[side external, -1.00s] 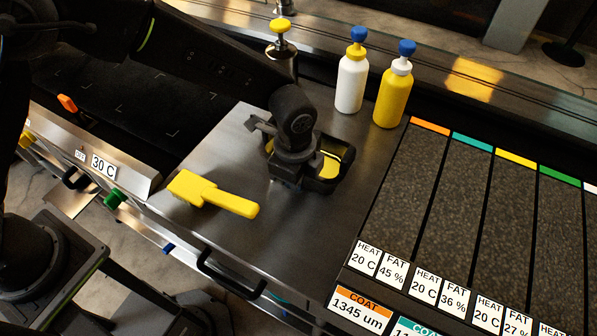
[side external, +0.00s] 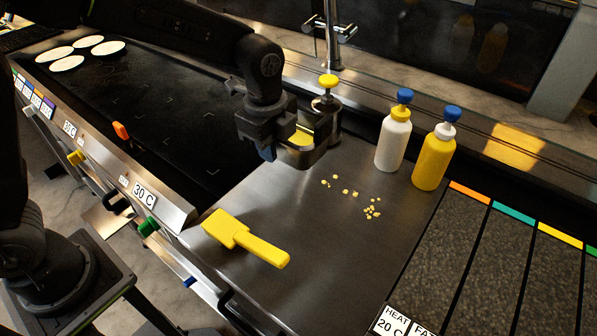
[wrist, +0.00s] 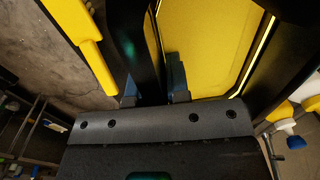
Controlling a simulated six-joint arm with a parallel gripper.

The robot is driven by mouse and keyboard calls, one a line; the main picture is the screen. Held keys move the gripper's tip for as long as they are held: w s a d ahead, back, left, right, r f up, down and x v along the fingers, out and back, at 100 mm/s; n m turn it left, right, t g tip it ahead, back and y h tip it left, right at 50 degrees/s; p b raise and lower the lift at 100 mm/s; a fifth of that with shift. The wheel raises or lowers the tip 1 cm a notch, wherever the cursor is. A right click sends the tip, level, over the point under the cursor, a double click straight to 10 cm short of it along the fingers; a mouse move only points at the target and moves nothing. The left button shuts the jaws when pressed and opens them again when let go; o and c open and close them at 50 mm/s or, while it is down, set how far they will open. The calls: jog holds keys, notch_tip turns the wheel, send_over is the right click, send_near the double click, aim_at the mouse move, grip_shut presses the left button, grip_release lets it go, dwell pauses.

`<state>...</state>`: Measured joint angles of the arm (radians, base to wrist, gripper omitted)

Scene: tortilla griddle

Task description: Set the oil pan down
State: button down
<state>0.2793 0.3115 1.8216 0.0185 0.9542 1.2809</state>
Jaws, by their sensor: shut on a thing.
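The oil pan (side external: 318,152) is a small dark square pan with yellow oil (wrist: 205,45) in it. My gripper (side external: 268,142) is shut on the pan's near left side. The pan appears roughly level, near the griddle's right edge and in front of the steel canister. It seems to be above the surface, but I cannot tell the gap. In the wrist view, the gripper's fingers (wrist: 155,92) meet at the pan's dark wall. The pan's underside is hidden.
A yellow scraper (side external: 245,238) lies on the steel counter (side external: 300,215). Yellow crumbs (side external: 352,192) are scattered behind it. A white bottle (side external: 393,143) and a yellow bottle (side external: 434,160) stand at the back. The black griddle (side external: 140,100) holds several pale tortillas far left.

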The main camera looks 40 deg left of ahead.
aim_at(285, 176)
jog(key=a+r, duration=0.1)
jog(key=a, duration=0.3)
jog(key=f, duration=1.1)
jog(key=shift+s+d+f, duration=0.1)
jog(key=shift+s+f, duration=0.2)
jog(key=shift+s, duration=0.1)
jog(key=w, duration=0.1)
jog(key=w+f, duration=0.1)
jog(key=w, duration=0.1)
jog(key=shift+w, duration=0.85)
jog(key=w, duration=0.3)
jog(key=shift+w+f, duration=0.25)
jog(key=shift+f, duration=0.25)
jog(key=c, duration=1.1)
grip_release()
